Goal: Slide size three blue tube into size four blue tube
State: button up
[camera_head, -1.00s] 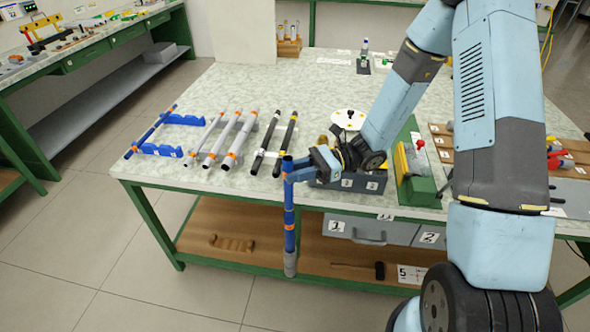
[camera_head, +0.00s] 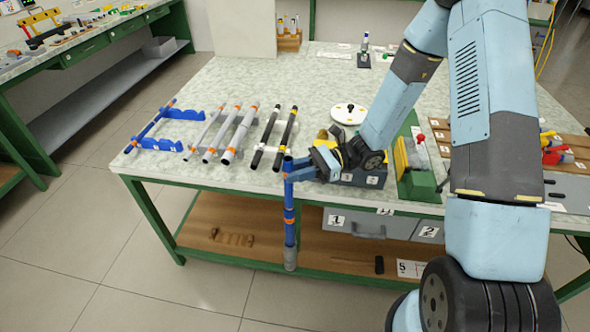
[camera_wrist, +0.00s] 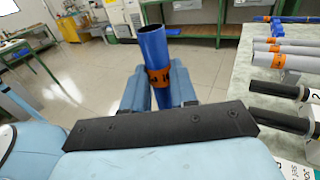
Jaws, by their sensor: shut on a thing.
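My gripper (camera_head: 291,175) is shut on a blue tube (camera_head: 290,205), held upright just in front of the table's front edge. The held tube has orange bands and a grey lower end (camera_head: 290,262) that hangs below the tabletop. In the wrist view the tube (camera_wrist: 154,45) shows an open, hollow top and an orange band with a mark too small to read. Another blue tube (camera_head: 150,132) with orange bands lies across a blue rack (camera_head: 162,144) at the table's left. I cannot read the size of either tube.
Grey tubes (camera_head: 238,134) and black rods (camera_head: 265,140) lie beside the rack. A lower wooden shelf (camera_head: 335,248) lies behind the hanging tube. Floor space in front is clear.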

jog(key=shift+f, duration=0.3)
jog(key=o, duration=0.9)
jog(key=v, duration=0.7)
jog(key=shift+d, duration=0.25)
jog(key=shift+w, duration=0.1)
jog(key=s+d+r+n+t+h, duration=0.4)
jog(key=d+r, duration=0.3)
jog(key=r, duration=0.2)
jog(key=s+d+r+n+t+h, duration=0.4)
jog(key=s+d+r+t+h, duration=0.1)
jog(key=r, duration=0.4)
jog(key=s+d+r+n+t+h, duration=0.4)
jog(key=d+r+h, duration=0.3)
jog(key=d+r, duration=0.3)
jog(key=shift+s+n, duration=0.4)
jog(key=shift+s, duration=0.5)
